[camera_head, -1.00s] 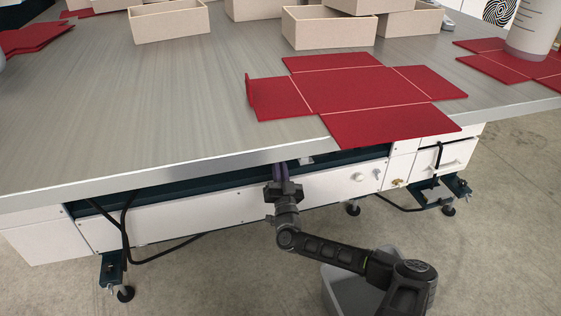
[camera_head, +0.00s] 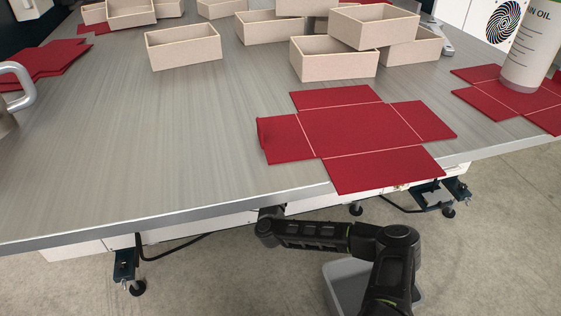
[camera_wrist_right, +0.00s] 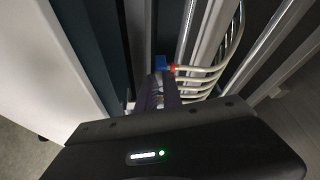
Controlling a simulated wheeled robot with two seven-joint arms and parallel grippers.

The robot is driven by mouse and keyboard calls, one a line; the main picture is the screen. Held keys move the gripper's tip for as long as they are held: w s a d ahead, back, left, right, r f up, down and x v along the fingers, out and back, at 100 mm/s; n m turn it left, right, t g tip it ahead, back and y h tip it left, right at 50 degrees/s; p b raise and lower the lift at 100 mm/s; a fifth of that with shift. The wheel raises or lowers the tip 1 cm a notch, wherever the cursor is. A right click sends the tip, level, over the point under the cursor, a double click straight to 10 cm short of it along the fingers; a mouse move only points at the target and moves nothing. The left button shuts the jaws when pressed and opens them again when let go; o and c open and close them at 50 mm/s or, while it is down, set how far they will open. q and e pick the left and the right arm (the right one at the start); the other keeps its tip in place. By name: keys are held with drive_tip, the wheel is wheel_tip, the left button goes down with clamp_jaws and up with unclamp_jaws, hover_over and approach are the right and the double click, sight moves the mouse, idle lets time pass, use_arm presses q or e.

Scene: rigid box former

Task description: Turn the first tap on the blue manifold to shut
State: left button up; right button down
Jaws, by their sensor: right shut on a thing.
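In the right wrist view, a small blue part of the manifold (camera_wrist_right: 160,63) shows just past my fingertips, with a red bit at its right side. Pale curved tubes (camera_wrist_right: 205,82) run off to the right from beside it. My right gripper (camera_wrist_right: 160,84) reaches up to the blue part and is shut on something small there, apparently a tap. The fingers hide most of it, so I cannot tell how the tap is turned. In the head view my right forearm reaches under the table's front edge, and the gripper is hidden there. My left gripper is not in view.
The grey table (camera_head: 130,150) overhangs the work spot. A flat red box blank (camera_head: 360,128) lies near its front edge. Several beige boxes (camera_head: 185,50) stand at the back, and an oil bottle (camera_head: 530,50) at the right. Dark panels and metal rails (camera_wrist_right: 195,40) closely flank my right gripper.

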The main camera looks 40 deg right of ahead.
drive_tip(key=shift+d+r+m+g+y+p, duration=0.15)
drive_tip(key=shift+r+m+g+p, duration=0.1)
drive_tip(key=shift+m+p, duration=0.45)
drive_tip(key=shift+a+r+m+g+y+p, duration=0.15)
drive_tip(key=shift+r+m+g+p, duration=0.15)
drive_tip(key=shift+m, duration=0.6)
drive_tip(key=shift+d+f, duration=0.1)
drive_tip(key=c, duration=1.5)
unclamp_jaws()
drive_tip(key=p+v, duration=0.3)
drive_tip(key=v, duration=0.5)
